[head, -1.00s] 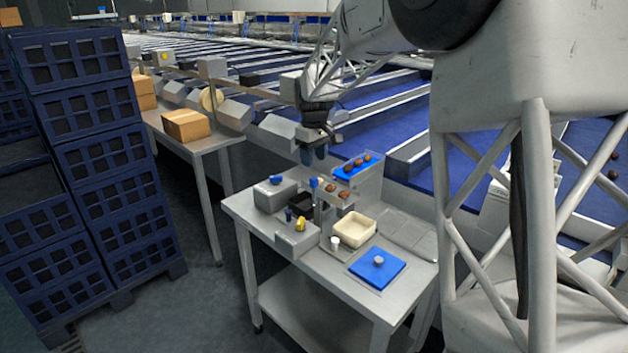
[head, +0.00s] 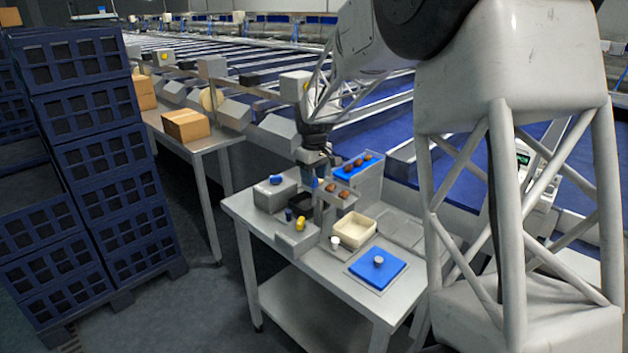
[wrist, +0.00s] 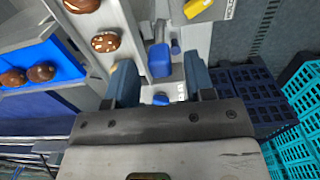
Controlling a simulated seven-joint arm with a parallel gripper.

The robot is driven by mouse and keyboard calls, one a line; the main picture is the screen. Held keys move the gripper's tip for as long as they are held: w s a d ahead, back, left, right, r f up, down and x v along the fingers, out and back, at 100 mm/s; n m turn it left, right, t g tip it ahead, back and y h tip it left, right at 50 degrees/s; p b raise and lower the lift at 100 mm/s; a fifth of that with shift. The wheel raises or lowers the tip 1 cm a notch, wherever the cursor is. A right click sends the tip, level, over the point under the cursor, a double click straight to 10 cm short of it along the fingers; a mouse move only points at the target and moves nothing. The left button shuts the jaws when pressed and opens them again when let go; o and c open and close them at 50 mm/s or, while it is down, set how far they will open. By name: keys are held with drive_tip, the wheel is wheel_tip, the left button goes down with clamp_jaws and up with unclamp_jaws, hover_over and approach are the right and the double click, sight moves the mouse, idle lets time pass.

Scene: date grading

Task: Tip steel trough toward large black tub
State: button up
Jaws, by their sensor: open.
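The steel trough (head: 333,188) is a small grey channel carrying several brown dates; it also shows in the wrist view (wrist: 122,20) at the upper left. A blue grip block (wrist: 159,62) stands beside it, between my finger lines in the wrist view; my gripper hides it in the head view. My gripper (head: 314,181) is open, pointing down close beside the trough; its two fingers (wrist: 161,88) lie either side of the block's line. I cannot tell if they touch it. A black tub (head: 296,203) sits left of the trough, partly hidden.
A blue tray (head: 345,174) with dates stands behind. A cream tub (head: 354,231) and a blue mat (head: 390,268) are to the right. A yellow knob (head: 300,224) and a grey box (head: 268,198) are close by. Crates (head: 105,160) are stacked at far left.

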drive_tip(key=shift+f, duration=0.75)
clamp_jaws()
